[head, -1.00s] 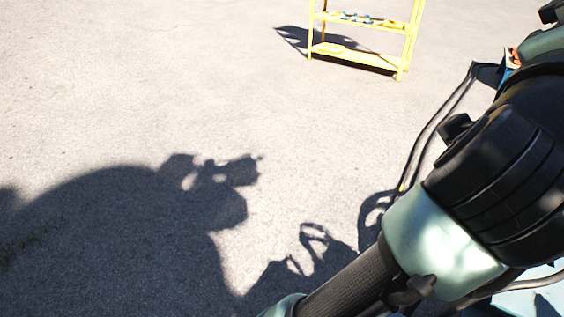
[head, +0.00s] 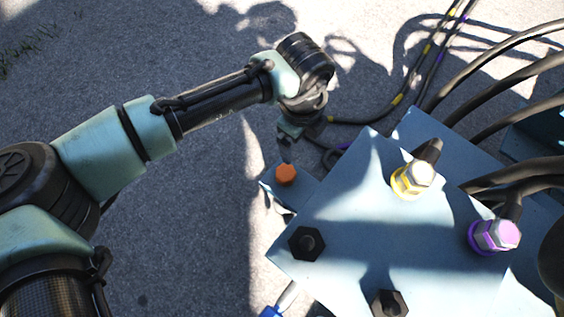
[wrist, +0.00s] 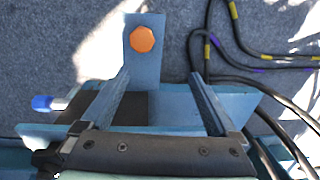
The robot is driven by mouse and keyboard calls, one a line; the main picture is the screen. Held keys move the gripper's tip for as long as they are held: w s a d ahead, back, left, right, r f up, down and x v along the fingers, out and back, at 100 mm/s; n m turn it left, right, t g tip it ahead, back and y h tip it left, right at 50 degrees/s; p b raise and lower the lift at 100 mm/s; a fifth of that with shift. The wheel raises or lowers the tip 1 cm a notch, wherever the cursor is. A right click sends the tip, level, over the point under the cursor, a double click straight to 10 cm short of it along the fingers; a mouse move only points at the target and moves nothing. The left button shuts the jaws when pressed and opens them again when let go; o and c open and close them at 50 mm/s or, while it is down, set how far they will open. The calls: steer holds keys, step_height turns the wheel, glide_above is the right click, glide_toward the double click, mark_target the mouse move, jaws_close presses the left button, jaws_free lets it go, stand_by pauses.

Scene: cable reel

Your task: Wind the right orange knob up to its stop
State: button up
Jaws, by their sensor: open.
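One orange faceted knob (head: 285,174) shows in the head view, on a blue-grey bracket at the left side of the blue metal housing (head: 345,225). No second orange knob is in view. My gripper (head: 287,148) is just beyond the knob in the head view, its fingers partly hidden by its own body. In the wrist view the orange knob (wrist: 142,39) sits on a blue tab, ahead of the open jaws. My gripper (wrist: 161,78) has its two fingers wide apart there, with nothing held between them.
Yellow-banded (head: 412,178) and purple-banded (head: 494,236) cable connectors stand on the housing. Dark bolts (head: 307,243) stick up from its top. Thick black cables (head: 530,100) run off to the right. A blue-handled part (wrist: 42,103) projects at left. Grey pavement lies open at left.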

mark_target(286, 173)
steer(key=shift+g, duration=0.3)
steer(key=a+f+b, duration=0.1)
steer(key=f+b, duration=0.1)
steer(key=f, duration=0.3)
steer(key=s+a+f+b, duration=0.1)
steer(key=f+b, duration=0.2)
steer(key=f, duration=0.2)
steer(key=f+b, duration=0.3)
steer(key=f, duration=0.2)
steer(key=shift+s+a+f, duration=0.1)
steer(key=shift+s+a, duration=0.15)
steer(key=shift+a, duration=0.15)
steer(key=c, duration=1.4)
